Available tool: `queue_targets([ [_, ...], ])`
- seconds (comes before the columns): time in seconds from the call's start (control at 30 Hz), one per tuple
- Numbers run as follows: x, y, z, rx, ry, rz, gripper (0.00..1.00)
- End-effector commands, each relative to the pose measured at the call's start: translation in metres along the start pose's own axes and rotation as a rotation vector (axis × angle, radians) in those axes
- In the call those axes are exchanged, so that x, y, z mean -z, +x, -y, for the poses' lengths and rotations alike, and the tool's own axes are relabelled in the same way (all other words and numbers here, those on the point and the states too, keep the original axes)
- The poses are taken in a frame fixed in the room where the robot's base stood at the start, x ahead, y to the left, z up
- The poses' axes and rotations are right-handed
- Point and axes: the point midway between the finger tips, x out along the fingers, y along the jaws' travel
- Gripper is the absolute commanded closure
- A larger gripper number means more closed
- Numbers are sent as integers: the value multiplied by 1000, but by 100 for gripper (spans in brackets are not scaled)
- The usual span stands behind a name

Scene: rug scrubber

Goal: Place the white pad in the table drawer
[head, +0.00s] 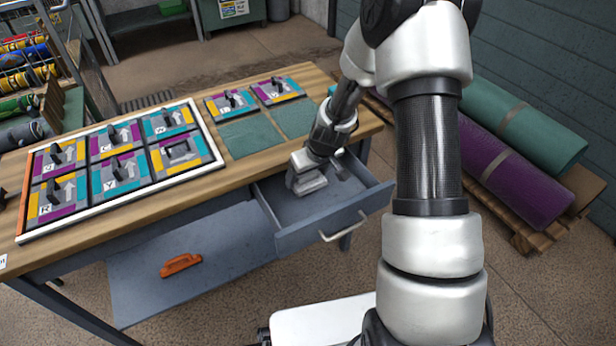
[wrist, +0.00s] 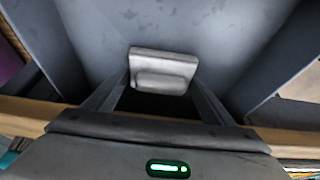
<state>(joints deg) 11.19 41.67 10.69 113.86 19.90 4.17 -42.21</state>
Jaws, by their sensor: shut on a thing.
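The white pad (wrist: 163,62) shows in the wrist view as a pale block with a raised grip, held between the fingers of my gripper (wrist: 160,92). In the head view the pad (head: 308,183) is at the end of my gripper (head: 302,168), at the open drawer's left part, over its floor. The table drawer (head: 349,218) is pulled out from the table (head: 225,178) and looks otherwise empty. I cannot tell whether the pad touches the drawer floor.
A framed board (head: 214,150) with several coloured tiles lies on the tabletop. More tiles and green squares (head: 252,136) lie to its right. An orange-brown handle-like object (head: 181,265) lies on the lower shelf (head: 130,290). Rolled mats (head: 515,175) lie on a pallet at right.

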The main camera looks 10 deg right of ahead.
Motion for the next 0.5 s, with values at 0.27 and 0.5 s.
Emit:
queue_targets([
  [0.27, -3, 4, -1, -1, 3, 0, 49],
  [0.5, -4, 7, -1, -1, 2, 1, 11],
])
